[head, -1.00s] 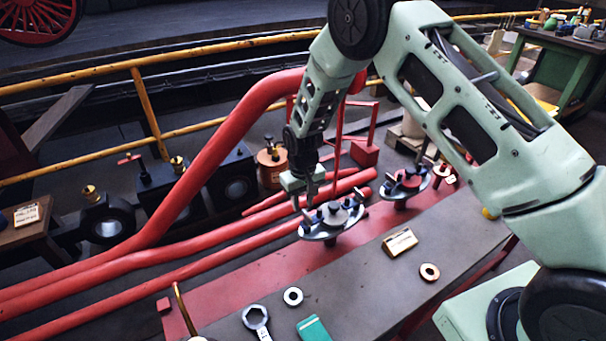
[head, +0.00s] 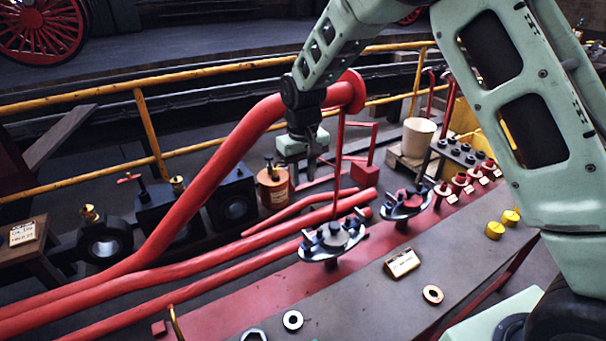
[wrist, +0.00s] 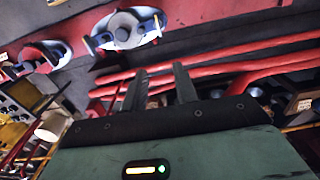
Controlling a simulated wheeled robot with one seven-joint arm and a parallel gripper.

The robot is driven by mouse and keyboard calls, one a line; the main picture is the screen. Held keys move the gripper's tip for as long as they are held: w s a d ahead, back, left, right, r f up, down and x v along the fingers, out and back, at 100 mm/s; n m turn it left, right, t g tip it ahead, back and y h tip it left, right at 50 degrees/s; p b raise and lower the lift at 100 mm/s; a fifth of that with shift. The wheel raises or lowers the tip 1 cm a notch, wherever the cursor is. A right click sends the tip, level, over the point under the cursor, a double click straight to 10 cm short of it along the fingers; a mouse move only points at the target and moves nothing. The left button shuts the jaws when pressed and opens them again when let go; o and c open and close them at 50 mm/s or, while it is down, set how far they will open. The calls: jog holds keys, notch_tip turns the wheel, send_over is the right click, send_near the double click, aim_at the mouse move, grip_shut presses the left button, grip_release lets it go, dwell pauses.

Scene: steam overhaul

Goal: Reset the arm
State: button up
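My gripper (head: 308,172) hangs in the air behind the nearer round metal fixture in the head view. In the wrist view my gripper (wrist: 160,88) has its two fingers apart, with only red pipes and background showing between them. The nearer fixture (head: 333,240), a grey disc with dark clamps, stands on the bench's red strip, clear of my gripper. A second fixture (head: 407,205) with a red centre stands farther right. Both fixtures also show at the top of the wrist view, one near the middle (wrist: 124,28) and one at the left (wrist: 42,58).
Thick red pipes (head: 200,180) rise behind the bench, close to my gripper. A yellow railing (head: 150,130) runs behind. A labelled card (head: 402,263) and metal rings (head: 432,294) lie on the dark bench top (head: 460,245). A cream bucket (head: 418,137) stands behind.

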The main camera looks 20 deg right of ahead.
dwell(0.3)
jog(key=s+a+r+n+y+p, duration=0.15)
jog(key=s+a+r, duration=0.3)
jog(key=s, duration=0.75)
jog(key=s+a+r+n, duration=0.35)
jog(key=s+r, duration=0.25)
jog(key=s, duration=0.7)
jog(key=s+d, duration=0.2)
jog(key=s, duration=0.7)
jog(key=shift+s+n+h, duration=0.25)
jog(key=shift+n+h, duration=0.05)
jog(key=shift+h, duration=0.15)
